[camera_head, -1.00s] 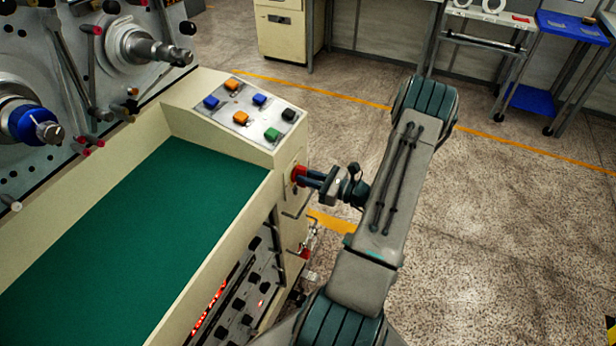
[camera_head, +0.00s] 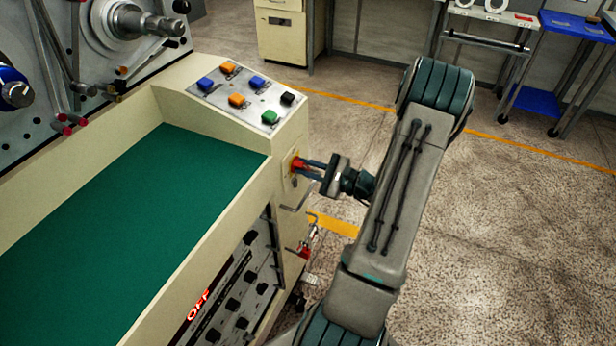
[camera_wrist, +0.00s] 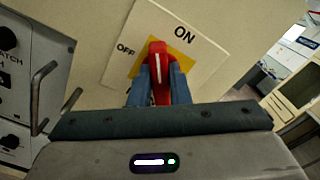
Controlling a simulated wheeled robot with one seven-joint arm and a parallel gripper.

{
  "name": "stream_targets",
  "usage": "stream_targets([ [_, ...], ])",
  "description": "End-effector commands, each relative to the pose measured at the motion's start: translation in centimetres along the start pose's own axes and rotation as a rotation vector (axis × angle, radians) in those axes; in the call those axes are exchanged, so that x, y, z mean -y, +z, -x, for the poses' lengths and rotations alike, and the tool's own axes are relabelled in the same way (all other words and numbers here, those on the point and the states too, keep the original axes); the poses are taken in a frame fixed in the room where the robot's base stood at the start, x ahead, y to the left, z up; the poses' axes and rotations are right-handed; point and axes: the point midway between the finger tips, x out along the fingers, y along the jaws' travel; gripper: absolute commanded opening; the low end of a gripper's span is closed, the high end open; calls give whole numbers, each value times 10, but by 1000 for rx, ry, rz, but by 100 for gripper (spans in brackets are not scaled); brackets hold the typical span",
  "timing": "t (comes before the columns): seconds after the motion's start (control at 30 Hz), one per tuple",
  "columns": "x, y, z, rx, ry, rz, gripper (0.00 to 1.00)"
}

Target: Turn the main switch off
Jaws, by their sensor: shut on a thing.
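The main switch is a red knob with a white line (camera_wrist: 158,72) on a yellow and pale plate marked ON and OFF (camera_wrist: 208,62), on the cream machine's end face. In the wrist view the white line points between the two labels. My gripper (camera_wrist: 160,85) is shut on the red knob, one blue finger on each side. In the head view my gripper (camera_head: 305,168) reaches the red knob (camera_head: 297,164) from the right. Red lettering reading OFF (camera_head: 199,304) shows on the machine's lower panel.
A sloped panel with several coloured buttons (camera_head: 245,95) is above the switch. A bent metal handle (camera_wrist: 40,92) is left of the knob in the wrist view. The green machine top (camera_head: 130,220) lies left. Open floor (camera_head: 530,230) lies right.

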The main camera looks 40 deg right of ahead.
Motion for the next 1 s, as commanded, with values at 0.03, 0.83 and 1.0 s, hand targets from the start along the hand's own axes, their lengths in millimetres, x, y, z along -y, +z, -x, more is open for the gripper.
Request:
stream_targets([
  [0.03,-4,-5,0,1,0,48,0],
  [0.83,-10,-7,0,1,0,762,0],
  [1.0,-9,-6,0,1,0,858,0],
])
